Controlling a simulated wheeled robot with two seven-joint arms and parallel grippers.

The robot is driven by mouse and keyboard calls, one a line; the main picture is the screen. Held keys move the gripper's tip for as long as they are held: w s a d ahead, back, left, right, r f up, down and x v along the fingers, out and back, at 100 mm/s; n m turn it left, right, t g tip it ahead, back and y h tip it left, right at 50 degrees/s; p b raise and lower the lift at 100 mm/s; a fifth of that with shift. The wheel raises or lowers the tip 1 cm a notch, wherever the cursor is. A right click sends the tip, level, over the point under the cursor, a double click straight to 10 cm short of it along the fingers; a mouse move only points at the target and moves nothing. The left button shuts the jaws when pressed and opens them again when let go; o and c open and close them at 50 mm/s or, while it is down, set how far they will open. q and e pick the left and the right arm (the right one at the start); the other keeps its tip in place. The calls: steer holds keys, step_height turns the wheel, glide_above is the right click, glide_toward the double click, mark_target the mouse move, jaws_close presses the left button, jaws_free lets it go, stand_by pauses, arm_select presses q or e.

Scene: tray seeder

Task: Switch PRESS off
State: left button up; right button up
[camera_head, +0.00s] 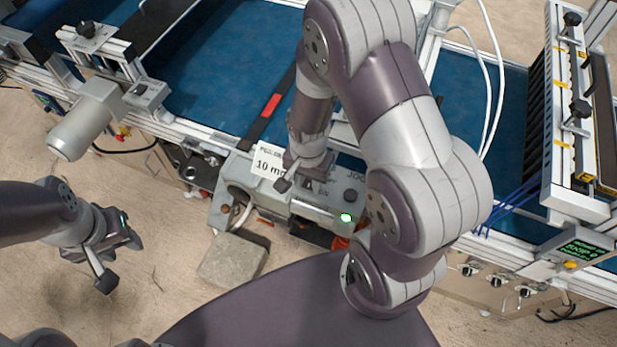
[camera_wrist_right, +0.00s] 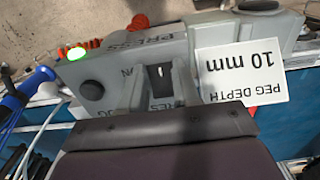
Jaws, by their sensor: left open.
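The grey press control box (camera_head: 318,207) stands at the near edge of the machine. In the right wrist view, its panel (camera_wrist_right: 110,65) reads PRESS and ON, and a dark switch slot (camera_wrist_right: 159,77) sits mid-panel. A green lamp (camera_wrist_right: 76,53) is lit at the panel's end; it also glows in the head view (camera_head: 346,217). My right gripper (camera_head: 300,180) is over the panel. Its two grey fingers (camera_wrist_right: 156,88) stand apart on either side of the slot; contact cannot be told. My left gripper (camera_head: 119,262) is open and empty, well left of the box.
A black JOG button (camera_wrist_right: 92,95) is on the panel near the lamp. A white PEG DEPTH 10 mm card (camera_wrist_right: 240,72) stands at the other end. A blue belt (camera_head: 225,85) runs behind. A grey stone block (camera_head: 232,262) lies on the floor.

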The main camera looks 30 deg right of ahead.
steer(key=shift+r, duration=0.2)
steer(key=p, duration=0.1)
steer(key=g+y+p, duration=0.1)
steer(key=shift+w+d+r+p, duration=0.1)
steer(key=shift+d+r+p, duration=0.15)
steer(key=shift+p, duration=0.15)
steer(key=shift+w+d+f+g+y+b, duration=0.15)
steer(key=shift+w+f+g+y+b, duration=0.15)
steer(key=shift+f+y+b, duration=0.15)
steer(key=shift+d+r+g+y, duration=0.15)
steer(key=shift+r+g+y, duration=0.1)
steer(key=shift+g+y, duration=0.55)
steer(key=shift+w, duration=0.1)
steer(key=o, duration=0.9)
steer(key=shift+o, duration=0.8)
